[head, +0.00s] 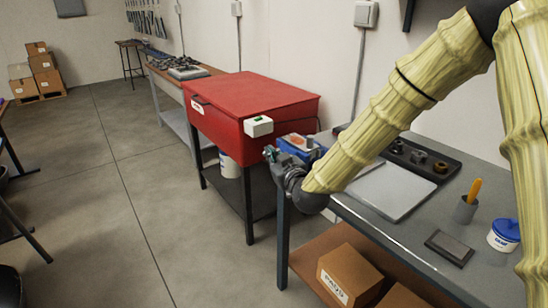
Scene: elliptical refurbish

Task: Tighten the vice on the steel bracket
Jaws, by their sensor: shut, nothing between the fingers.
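The blue vice (297,145) is at the near-left corner of the grey workbench, partly hidden behind my arm. A small reddish and grey piece shows at its top; I cannot tell whether this is the steel bracket. My gripper (273,157) is at the left front side of the vice, just off the bench edge, pointing up and left. It is shut and empty. It is small in view and overlaps the vice's front, so I cannot tell whether it touches the vice handle.
A red cabinet (250,98) with a white switch box (258,126) stands close behind the vice.

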